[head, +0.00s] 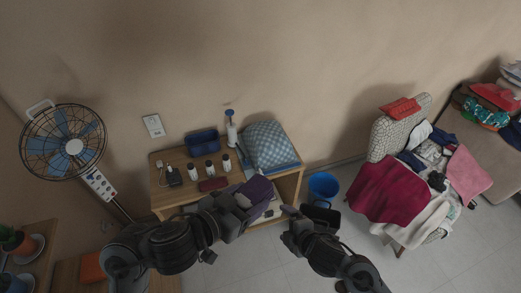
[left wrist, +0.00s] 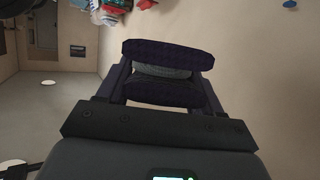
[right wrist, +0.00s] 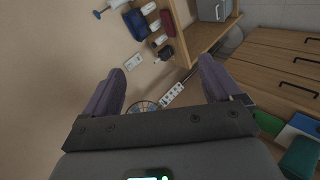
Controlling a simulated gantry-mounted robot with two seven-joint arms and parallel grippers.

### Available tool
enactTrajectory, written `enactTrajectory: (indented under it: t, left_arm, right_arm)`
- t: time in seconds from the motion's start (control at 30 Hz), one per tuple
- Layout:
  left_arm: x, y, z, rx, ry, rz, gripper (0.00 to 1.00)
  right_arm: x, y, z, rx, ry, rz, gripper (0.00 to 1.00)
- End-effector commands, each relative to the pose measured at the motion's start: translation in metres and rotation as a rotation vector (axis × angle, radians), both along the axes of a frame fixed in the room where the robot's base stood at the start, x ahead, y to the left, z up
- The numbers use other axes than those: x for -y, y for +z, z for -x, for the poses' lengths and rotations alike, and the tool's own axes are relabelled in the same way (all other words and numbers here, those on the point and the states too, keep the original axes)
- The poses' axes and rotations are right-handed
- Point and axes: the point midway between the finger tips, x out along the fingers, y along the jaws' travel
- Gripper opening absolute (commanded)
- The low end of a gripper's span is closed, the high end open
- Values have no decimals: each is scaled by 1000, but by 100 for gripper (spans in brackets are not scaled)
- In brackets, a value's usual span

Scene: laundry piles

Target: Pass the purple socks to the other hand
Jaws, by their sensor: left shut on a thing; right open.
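The purple socks (head: 257,188) are a dark bundle at the end of my left gripper (head: 246,199), in front of the small wooden table. In the left wrist view the socks (left wrist: 166,51) lie across and between the two fingers, which are shut on them. My right gripper (head: 291,212) is lower and to the right of the socks, apart from them. In the right wrist view its two fingers (right wrist: 158,88) stand wide apart with nothing between them. The socks cannot be made out in that view.
The wooden table (head: 288,186) holds several bottles, a blue case (head: 202,142), a dark red item (head: 212,184) and a checked cushion (head: 270,146). A blue bucket (head: 323,186) stands right of it. A chair (head: 388,138) piled with clothes is farther right. A fan (head: 66,142) stands left.

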Motion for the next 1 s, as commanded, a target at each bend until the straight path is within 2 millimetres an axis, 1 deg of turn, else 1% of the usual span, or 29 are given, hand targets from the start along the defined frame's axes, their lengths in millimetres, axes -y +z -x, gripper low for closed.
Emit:
enactTrajectory:
  t: [0.03,0.07,0.17,0.27,0.37,0.43,0.5,0.6,0.67,0.7,0.77,0.83,0.87,0.9,0.97,1.0]
  left_arm:
    - [0,0,0,0,0,0,36]
    - [0,0,0,0,0,0,36]
    - [0,0,0,0,0,0,36]
    - [0,0,0,1,0,1,36]
    - [0,0,0,0,0,0,36]
    - [0,0,0,0,0,0,36]
    - [0,0,0,0,0,0,36]
    - [0,0,0,0,0,0,36]
    - [0,0,0,0,0,0,36]
    - [0,0,0,0,0,0,36]
    - [0,0,0,0,0,0,36]
    - [0,0,0,0,0,0,36]
    - [0,0,0,0,0,0,36]
    - [0,0,0,0,0,0,36]
    - [0,0,0,0,0,0,36]
    - [0,0,0,0,0,0,36]
  right_arm:
    - [3,3,-16,45,74,60,92]
    - [3,4,-24,69,121,93,92]
    - [11,7,-48,138,271,204,92]
    - [28,11,-72,192,404,313,92]
    - [55,19,-95,231,521,416,92]
    - [79,27,-110,250,593,482,92]
    - [105,38,-124,264,658,543,92]
    - [138,59,-140,288,754,615,92]
    - [149,74,-147,311,821,652,92]
    - [151,84,-150,332,874,676,92]
    - [147,100,-153,375,966,709,92]
    - [129,120,-154,443,1097,751,92]
    - [118,128,-154,479,1159,770,92]
    - [101,139,-152,528,1250,795,92]
    - [73,156,-146,613,1392,838,92]
    - [54,167,-141,672,1491,868,92]
